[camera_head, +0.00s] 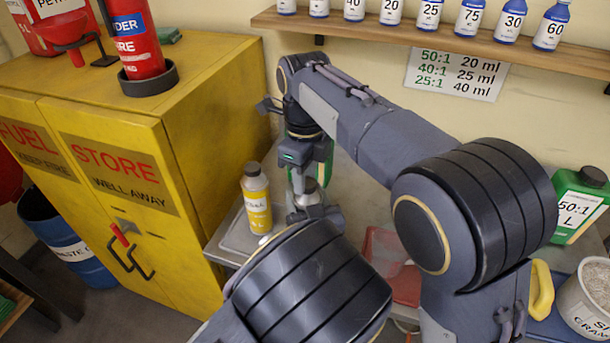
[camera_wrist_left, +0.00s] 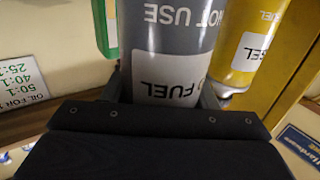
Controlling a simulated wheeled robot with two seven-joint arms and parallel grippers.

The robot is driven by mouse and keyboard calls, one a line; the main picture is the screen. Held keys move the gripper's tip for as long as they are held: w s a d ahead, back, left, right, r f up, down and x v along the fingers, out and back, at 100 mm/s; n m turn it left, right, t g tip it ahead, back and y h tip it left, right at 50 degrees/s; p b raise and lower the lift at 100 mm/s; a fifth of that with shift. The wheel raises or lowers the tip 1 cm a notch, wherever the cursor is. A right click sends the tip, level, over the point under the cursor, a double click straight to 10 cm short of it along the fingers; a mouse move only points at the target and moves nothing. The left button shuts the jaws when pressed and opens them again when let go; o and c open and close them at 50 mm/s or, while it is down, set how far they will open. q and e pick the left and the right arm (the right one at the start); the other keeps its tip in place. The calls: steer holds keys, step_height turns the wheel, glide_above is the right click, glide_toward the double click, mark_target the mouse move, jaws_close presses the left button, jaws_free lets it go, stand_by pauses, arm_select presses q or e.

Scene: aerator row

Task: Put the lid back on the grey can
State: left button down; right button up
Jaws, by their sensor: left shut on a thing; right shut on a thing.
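The grey can (camera_wrist_left: 180,50) fills the middle of the left wrist view, with printed words on its side. My left gripper (camera_wrist_left: 164,92) is shut around its body. In the head view only the can's top (camera_head: 309,193) shows, behind my left arm. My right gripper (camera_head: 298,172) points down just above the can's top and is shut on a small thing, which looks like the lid. The fingers and the arm hide most of it. I cannot tell whether it touches the can.
A yellow bottle (camera_head: 257,200) stands close left of the can. A green container is partly hidden behind my right gripper. A red tray (camera_head: 405,287) lies to the right. The yellow cabinet (camera_head: 215,110) borders the left side, and a bottle shelf (camera_head: 400,38) runs along the wall.

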steer(key=m, duration=0.4)
steer(key=shift+w+d+m, duration=0.1)
steer(key=shift+m, duration=0.3)
steer(key=o, duration=1)
steer(key=shift+r, duration=2.3)
steer(key=shift+c, duration=0.2)
